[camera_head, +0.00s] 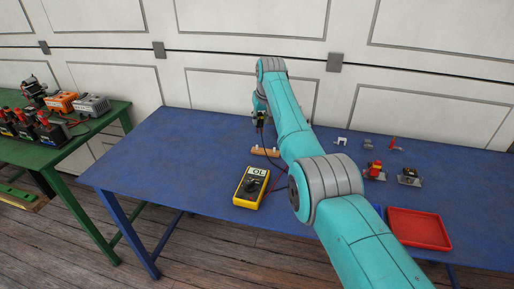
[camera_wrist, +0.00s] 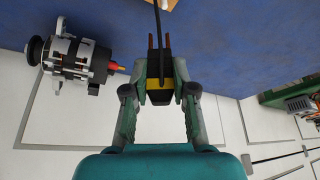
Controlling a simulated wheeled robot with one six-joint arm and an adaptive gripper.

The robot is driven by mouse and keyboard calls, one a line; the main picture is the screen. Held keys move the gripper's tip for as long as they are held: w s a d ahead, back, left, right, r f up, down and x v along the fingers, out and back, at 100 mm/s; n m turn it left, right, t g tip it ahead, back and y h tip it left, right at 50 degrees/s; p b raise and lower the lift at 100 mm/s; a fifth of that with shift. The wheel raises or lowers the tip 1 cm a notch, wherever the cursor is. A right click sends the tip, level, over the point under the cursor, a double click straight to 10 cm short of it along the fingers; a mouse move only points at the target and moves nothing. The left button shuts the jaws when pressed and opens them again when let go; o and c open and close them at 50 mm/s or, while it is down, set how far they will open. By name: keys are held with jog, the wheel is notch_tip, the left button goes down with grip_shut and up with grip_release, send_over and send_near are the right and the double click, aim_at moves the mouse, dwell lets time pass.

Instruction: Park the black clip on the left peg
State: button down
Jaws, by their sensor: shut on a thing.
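My gripper (camera_wrist: 160,92) is shut on the black clip (camera_wrist: 160,70), which has a yellow band and a black cable running up from it. In the head view my gripper (camera_head: 259,122) hangs above the blue table, near a small wooden block (camera_head: 265,152). A strip of wood (camera_wrist: 166,4) shows at the top edge of the wrist view, apart from the clip. The pegs are too small to tell apart. The yellow multimeter (camera_head: 251,186) lies in front of the block and reads OL.
An alternator (camera_wrist: 75,60) stands beside my gripper in the wrist view; my arm seems to hide it in the head view. Small parts (camera_head: 375,170) and a red tray (camera_head: 418,229) are at the right. The blue table's left part (camera_head: 160,160) is clear. A green bench (camera_head: 75,135) stands left.

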jog(key=shift+w+a, duration=0.1)
jog(key=shift+a, duration=0.45)
send_over(258, 150)
jog(key=shift+a+f, duration=0.1)
jog(key=shift+f, duration=2.55)
jog(key=shift+f, duration=0.2)
jog(key=shift+f, duration=0.95)
jog(key=c, duration=0.9)
grip_release()
jog(key=shift+o, duration=0.2)
jog(key=shift+r, duration=4.3)
